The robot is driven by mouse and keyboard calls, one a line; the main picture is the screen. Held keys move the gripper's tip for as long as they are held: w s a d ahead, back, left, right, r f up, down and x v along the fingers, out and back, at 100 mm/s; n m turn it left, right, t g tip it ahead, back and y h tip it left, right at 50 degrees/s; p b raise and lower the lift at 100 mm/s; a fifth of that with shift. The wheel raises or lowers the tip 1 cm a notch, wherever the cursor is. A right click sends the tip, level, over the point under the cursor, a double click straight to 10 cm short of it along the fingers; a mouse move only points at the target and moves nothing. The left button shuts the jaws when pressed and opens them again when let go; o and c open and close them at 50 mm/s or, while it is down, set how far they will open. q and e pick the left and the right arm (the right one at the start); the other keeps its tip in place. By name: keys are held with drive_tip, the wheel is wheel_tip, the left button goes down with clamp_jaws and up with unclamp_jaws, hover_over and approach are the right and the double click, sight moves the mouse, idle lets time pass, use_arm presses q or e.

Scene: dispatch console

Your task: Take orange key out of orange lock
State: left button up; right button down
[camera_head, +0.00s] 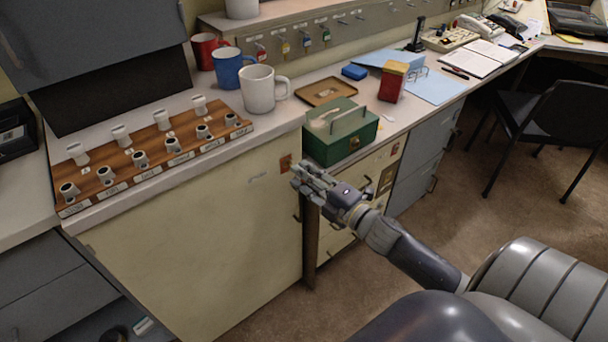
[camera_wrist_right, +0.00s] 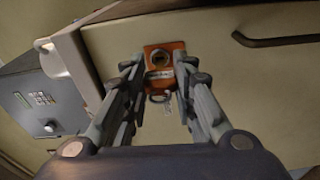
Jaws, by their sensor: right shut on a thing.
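The orange lock (camera_head: 285,163) is a small orange plate on the cream cabinet front, just below the counter edge. In the right wrist view the orange lock (camera_wrist_right: 153,50) shows a dark round opening. My right gripper (camera_head: 298,178) is at the lock, its fingers pointing at the cabinet front. In the wrist view the gripper (camera_wrist_right: 159,78) has its fingers on both sides of the orange key (camera_wrist_right: 159,98), and it is shut on it. My left gripper is out of view.
Above the lock, a green metal box (camera_head: 341,136) stands near the counter edge. A wooden rack (camera_head: 150,163) with several stamps, and several mugs, stand to the left. Drawer handles stick out beside the lock. A chair (camera_head: 550,110) stands at the right; the floor before the cabinets is partly clear.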

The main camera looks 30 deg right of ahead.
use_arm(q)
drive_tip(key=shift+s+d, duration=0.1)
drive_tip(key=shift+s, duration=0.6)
use_arm(e)
drive_tip(key=shift+s, duration=0.15)
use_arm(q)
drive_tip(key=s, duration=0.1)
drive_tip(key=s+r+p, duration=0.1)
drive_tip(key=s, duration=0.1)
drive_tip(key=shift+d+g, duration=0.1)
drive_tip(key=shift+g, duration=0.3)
use_arm(e)
drive_tip(key=s, duration=0.6)
drive_tip(key=shift+d, duration=0.2)
use_arm(q)
drive_tip(key=shift+p, duration=0.3)
use_arm(e)
drive_tip(key=shift+r, duration=0.1)
